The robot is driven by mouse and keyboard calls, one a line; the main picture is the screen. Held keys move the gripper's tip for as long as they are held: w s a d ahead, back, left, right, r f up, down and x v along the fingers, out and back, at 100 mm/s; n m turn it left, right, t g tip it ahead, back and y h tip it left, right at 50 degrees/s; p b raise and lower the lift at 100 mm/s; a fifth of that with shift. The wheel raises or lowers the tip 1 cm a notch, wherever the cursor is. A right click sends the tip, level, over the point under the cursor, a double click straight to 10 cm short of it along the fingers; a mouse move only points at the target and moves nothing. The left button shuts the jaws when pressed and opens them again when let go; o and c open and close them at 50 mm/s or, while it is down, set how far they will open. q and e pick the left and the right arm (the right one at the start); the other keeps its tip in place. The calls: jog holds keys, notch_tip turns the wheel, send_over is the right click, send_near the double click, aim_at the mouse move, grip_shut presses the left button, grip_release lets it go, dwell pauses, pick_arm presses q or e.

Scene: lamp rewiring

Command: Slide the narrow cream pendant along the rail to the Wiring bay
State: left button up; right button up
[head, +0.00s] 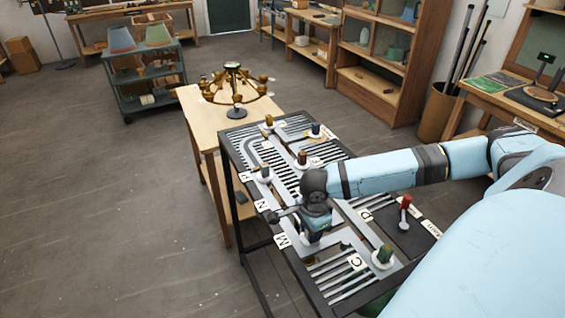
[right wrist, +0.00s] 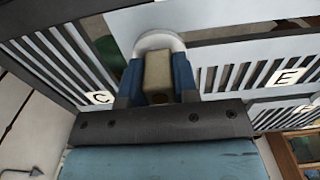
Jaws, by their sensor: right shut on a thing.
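My right gripper (head: 314,238) is low over the slotted rail board (head: 325,278), near the M label (head: 283,241). In the right wrist view its two blue fingers (right wrist: 157,85) are shut on a narrow cream-tan block, the pendant (right wrist: 158,70). A round white base (right wrist: 159,42) shows just beyond the pendant. In the head view my gripper hides most of it. A dark panel (head: 398,236) at the board's right side carries a label too small to read; I cannot tell whether it is the Wiring bay. My left gripper is not in view.
A red-topped pendant (head: 405,203) stands by the dark panel and a green one (head: 384,254) near the C label (head: 357,262). Several others stand on the board's far half. A brass chandelier (head: 236,88) stands on the wooden table (head: 190,101) behind.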

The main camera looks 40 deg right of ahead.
jog(key=shift+s+d, duration=0.65)
jog(key=shift+d, duration=1.45)
jog(key=shift+s+d, duration=0.65)
jog(key=shift+d, duration=1.4)
jog(key=shift+s+d, duration=0.65)
jog(key=shift+d, duration=1.45)
jog(key=w+d, duration=0.4)
jog(key=w, duration=0.9)
jog(key=shift+w, duration=0.15)
jog(key=shift+d, duration=0.1)
jog(key=s+d, duration=0.4)
jog(key=d, duration=0.9)
jog(key=shift+s+d, duration=0.15)
jog(key=shift+d, duration=0.05)
